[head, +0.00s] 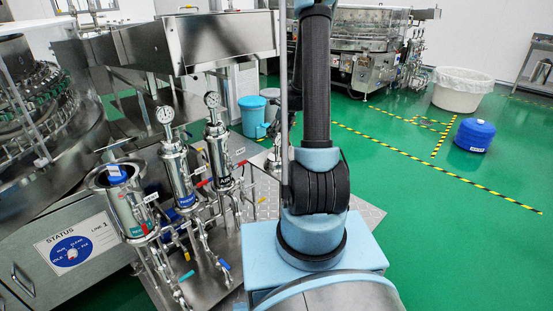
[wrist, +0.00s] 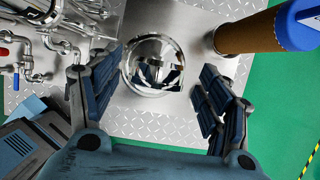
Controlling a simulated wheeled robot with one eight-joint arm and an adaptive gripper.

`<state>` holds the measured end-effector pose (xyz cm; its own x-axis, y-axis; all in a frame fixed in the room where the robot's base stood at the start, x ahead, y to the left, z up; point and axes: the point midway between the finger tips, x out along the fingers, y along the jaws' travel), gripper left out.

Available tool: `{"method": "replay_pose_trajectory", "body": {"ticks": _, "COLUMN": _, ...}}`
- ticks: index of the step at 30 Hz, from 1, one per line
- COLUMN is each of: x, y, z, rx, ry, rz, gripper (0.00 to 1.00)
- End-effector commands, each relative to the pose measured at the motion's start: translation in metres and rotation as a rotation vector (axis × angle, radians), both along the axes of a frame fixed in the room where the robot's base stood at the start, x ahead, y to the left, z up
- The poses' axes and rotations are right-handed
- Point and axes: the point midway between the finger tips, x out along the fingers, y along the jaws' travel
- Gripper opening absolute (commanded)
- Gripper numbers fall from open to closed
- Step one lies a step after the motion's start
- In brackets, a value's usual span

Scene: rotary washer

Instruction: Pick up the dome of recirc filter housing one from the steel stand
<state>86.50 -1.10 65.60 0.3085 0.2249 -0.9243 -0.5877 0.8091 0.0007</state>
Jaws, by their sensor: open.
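In the wrist view, the shiny round dome (wrist: 152,62) sits on the plain steel stand top (wrist: 192,22). My gripper (wrist: 160,63) is open and empty, with one dark finger left of the dome and the other to its right. A gap shows between the right finger and the dome; the left finger's tip is close to its left edge. Whether that finger touches it I cannot tell. In the head view, the leftmost housing (head: 130,208) stands open at the top, with a blue-capped piece over its mouth. My arm hides the gripper in the head view.
A brown cylinder with a blue end (wrist: 248,32) stands right of the dome. Steel pipes and valves (wrist: 45,45) are at the upper left. Two closed housings with gauges (head: 178,170) stand beside the open one.

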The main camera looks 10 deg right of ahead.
Motion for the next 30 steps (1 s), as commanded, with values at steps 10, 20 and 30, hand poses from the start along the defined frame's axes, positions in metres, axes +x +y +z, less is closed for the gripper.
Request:
{"method": "replay_pose_trajectory", "body": {"ticks": 10, "x": 0.006, "y": 0.005, "z": -0.017, "rx": 0.000, "ry": 0.000, "rz": 0.000, "gripper": 0.71}}
{"method": "replay_pose_trajectory", "body": {"ticks": 20, "x": 0.017, "y": 0.014, "z": -0.048, "rx": 0.000, "ry": 0.000, "rz": 0.000, "gripper": 0.71}}
{"method": "replay_pose_trajectory", "body": {"ticks": 30, "x": 0.018, "y": 0.016, "z": -0.054, "rx": 0.000, "ry": 0.000, "rz": 0.000, "gripper": 0.71}}
